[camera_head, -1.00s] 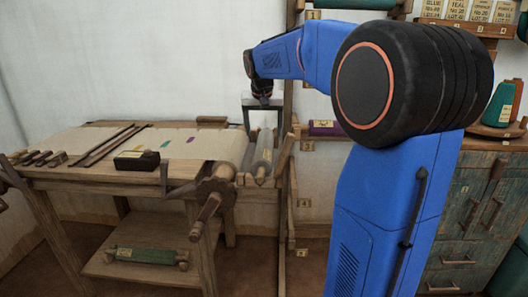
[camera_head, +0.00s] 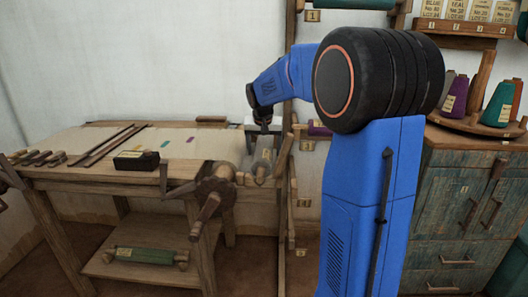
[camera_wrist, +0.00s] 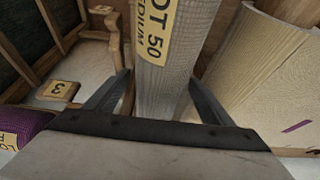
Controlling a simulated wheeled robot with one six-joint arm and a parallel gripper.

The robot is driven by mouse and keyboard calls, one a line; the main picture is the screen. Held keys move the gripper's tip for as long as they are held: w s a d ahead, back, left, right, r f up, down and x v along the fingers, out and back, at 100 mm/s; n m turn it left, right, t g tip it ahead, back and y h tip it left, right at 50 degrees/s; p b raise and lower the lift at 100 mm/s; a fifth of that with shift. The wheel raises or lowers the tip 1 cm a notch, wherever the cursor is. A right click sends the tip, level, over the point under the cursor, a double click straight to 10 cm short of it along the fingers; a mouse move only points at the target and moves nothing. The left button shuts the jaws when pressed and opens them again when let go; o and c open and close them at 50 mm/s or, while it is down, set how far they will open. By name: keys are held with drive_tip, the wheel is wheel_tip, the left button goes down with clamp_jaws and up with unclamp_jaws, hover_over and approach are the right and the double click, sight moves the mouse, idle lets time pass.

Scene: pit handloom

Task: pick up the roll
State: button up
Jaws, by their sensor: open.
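A grey mesh roll (camera_wrist: 168,85) with a yellow label reading "LOT 50" and "MEDIUM" runs up the middle of the wrist view. My gripper (camera_wrist: 158,88) is open, with one finger on each side of this roll and visible gaps beside it. In the head view the grey roll (camera_head: 263,157) lies at the right end of the wooden loom. My gripper (camera_head: 263,128) is just above it there, and its fingers are largely hidden.
A pale cloth beam (camera_wrist: 262,60) lies close to the right of the roll. A purple roll (camera_head: 318,128) sits on the rack behind. A green roll (camera_head: 145,256) lies on the loom's lower shelf. The crank wheel (camera_head: 214,190) juts out in front.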

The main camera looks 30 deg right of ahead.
sight(264, 142)
drive_tip(key=c, duration=1.7)
drive_tip(key=shift+o, duration=0.2)
drive_tip(key=shift+r, duration=0.15)
wheel_tip(264, 142, up, 18)
